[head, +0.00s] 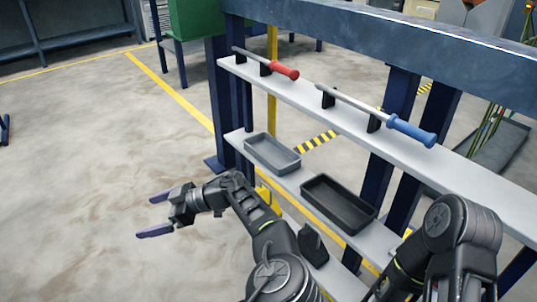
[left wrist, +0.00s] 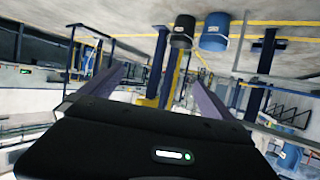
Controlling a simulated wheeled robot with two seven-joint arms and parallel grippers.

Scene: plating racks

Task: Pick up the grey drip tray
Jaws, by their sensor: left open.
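The grey drip tray (head: 272,152) is a shallow, open rectangular tray on the left part of the lower shelf in the head view. It looks empty. My left gripper (head: 152,213) is open and empty, out over the bare floor to the left of the shelf and apart from the tray. Its two purple fingers (left wrist: 207,103) are spread in the left wrist view, with nothing between them. The drip tray cannot be made out in the left wrist view. Part of my right arm shows at the lower right of the head view, but its gripper is out of frame.
A black tray (head: 338,204) sits to the right on the same lower shelf (head: 290,183). The upper shelf (head: 327,119) holds a red-handled tool (head: 285,71) and a blue-handled tool (head: 411,131) on black holders. A blue post (head: 222,105) stands at the shelves' left end. Floor at left is clear.

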